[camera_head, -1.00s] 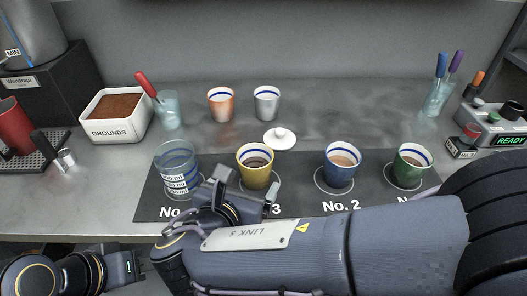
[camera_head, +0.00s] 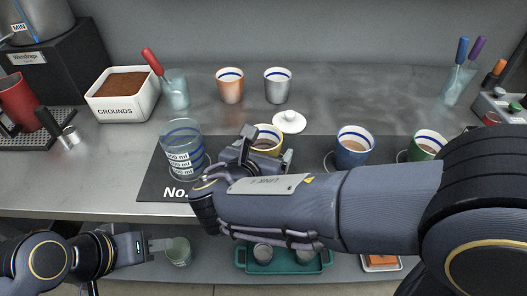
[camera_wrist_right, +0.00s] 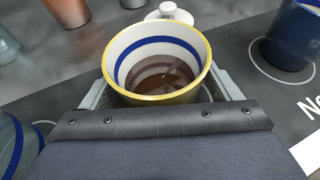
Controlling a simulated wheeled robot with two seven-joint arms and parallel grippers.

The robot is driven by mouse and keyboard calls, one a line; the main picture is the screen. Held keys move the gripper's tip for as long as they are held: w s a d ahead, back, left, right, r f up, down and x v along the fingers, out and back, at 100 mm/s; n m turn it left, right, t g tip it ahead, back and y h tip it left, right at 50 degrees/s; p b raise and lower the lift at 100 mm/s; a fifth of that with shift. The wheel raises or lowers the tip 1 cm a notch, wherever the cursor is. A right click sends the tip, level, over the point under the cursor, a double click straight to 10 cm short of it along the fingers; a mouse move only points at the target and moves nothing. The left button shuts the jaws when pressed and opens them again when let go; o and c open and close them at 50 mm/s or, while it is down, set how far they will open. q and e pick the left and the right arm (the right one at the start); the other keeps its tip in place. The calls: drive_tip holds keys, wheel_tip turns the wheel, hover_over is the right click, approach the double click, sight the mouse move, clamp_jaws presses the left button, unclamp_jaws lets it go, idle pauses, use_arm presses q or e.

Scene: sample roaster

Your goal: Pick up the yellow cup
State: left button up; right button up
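The yellow cup (camera_head: 267,144) stands on the dark mat, partly hidden by my right gripper (camera_head: 262,150) in the head view. In the right wrist view the yellow cup (camera_wrist_right: 158,65) is upright, with a white inside, a blue band and dark brown liquid. My right gripper (camera_wrist_right: 165,95) has one finger on each side of the cup, close to its wall. The fingers look spread, with no clear grip on the cup. My left gripper (camera_head: 160,244) is low at the left, below the counter edge; its finger gap is unclear.
A clear measuring cup (camera_head: 182,150) stands just left of my right gripper. A blue cup (camera_head: 351,148) and a green cup (camera_head: 424,146) stand to the right. A white lid (camera_head: 289,122) lies behind. A teal tray (camera_head: 285,262) is on the lower shelf.

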drive_tip(key=c, duration=1.2)
use_arm(q)
drive_tip(key=shift+r, duration=0.1)
use_arm(e)
drive_tip(key=shift+o, duration=0.2)
drive_tip(key=shift+r, duration=0.25)
